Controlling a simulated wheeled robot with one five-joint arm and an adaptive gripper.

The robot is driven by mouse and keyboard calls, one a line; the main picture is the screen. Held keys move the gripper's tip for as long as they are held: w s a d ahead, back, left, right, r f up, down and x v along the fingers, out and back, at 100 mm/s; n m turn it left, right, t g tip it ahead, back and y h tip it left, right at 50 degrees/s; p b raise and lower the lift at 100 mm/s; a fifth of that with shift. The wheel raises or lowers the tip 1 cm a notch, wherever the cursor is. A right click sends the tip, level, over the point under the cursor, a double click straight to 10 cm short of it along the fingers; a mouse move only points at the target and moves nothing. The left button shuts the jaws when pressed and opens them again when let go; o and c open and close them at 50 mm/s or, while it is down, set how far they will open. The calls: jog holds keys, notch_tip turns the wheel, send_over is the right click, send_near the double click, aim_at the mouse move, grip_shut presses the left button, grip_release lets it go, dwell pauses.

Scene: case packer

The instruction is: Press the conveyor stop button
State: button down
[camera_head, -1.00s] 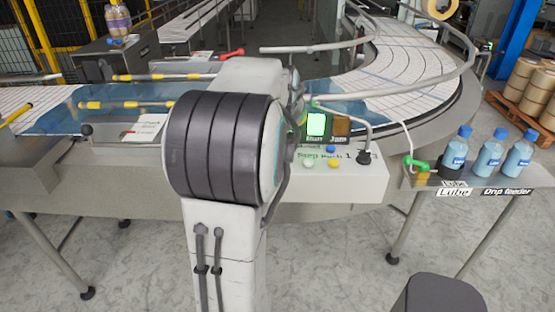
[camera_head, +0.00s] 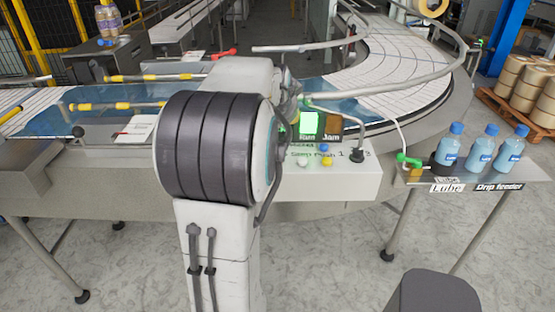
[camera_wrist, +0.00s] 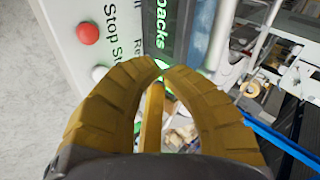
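A round red button (camera_wrist: 88,33) sits on the white control panel (camera_wrist: 60,10) beside the printed word "Stop", at the upper left of the wrist view. My gripper (camera_wrist: 161,69) has two yellow ribbed fingers with their tips together, with nothing seen held. In that view the tips are to the right of and below the red button, apart from it in the picture. The panel also shows in the head view (camera_head: 345,185), right of my arm. My arm hides the red button and the gripper there.
A white button (camera_wrist: 100,73) is near the left finger. Blue (camera_head: 324,148) and yellow (camera_head: 327,162) buttons sit below the lit green Run sign (camera_head: 308,122). A bent grey tube rises at the panel's right. Blue bottles (camera_head: 482,153) stand on a side shelf.

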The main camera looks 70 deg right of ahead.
jog(key=shift+f, duration=0.15)
notch_tip(320, 180, down, 8)
jog(key=b, duration=0.7)
jog(key=shift+f, duration=0.25)
jog(key=shift+f+b, duration=1)
jog(key=shift+b, duration=0.1)
dwell(2.0)
jog(key=shift+r, duration=0.25)
jog(key=shift+r+p, duration=0.7)
jog(key=shift+r, duration=0.05)
jog(key=shift+r, duration=0.1)
jog(key=shift+r+p, duration=1.9)
jog(key=shift+r, duration=0.55)
jog(key=shift+s, duration=0.1)
